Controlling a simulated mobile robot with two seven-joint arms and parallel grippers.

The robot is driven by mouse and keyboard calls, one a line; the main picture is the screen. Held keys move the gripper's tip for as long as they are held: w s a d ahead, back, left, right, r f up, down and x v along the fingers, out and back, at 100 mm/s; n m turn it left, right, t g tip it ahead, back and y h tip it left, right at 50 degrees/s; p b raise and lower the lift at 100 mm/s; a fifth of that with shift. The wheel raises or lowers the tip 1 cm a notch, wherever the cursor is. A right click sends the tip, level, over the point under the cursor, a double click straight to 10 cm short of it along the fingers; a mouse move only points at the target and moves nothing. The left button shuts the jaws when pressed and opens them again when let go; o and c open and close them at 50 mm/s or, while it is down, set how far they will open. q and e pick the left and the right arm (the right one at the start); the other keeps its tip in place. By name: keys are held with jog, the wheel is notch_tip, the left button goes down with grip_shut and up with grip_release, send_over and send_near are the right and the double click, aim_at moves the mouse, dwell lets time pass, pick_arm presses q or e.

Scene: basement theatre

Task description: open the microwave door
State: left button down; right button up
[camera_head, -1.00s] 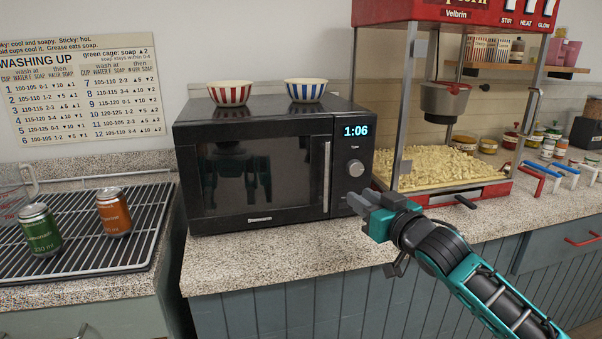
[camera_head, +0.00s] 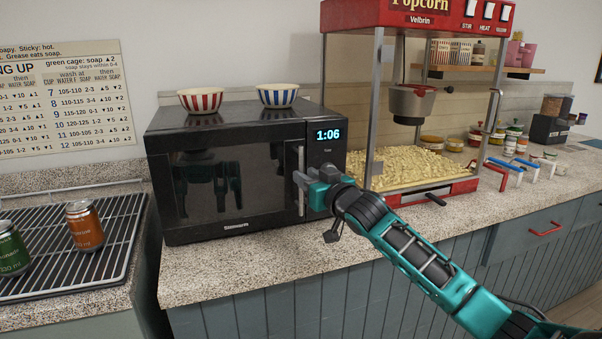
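The black microwave (camera_head: 275,120) stands on the speckled counter with its dark glass door (camera_head: 215,185) shut. The door's upright silver handle (camera_head: 301,206) is at its right edge, beside the panel with the clock at 1:06. My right gripper (camera_head: 302,178) is at the handle, at about its mid-height. Its two grey fingers look apart, one near each side of the handle. I cannot tell whether they touch it. The gripper and wrist hide the panel's knob and part of the handle. My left gripper is not in view; a dark robot reflection shows in the door glass.
A red-striped bowl (camera_head: 201,101) and a blue-striped bowl (camera_head: 278,96) sit on the microwave. A popcorn machine (camera_head: 374,110) stands close on its right. Cans, such as the orange one (camera_head: 84,228), stand on a rack (camera_head: 115,240) at left. Counter in front is clear.

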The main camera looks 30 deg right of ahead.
jog(key=shift+w, duration=1.65)
grip_shut()
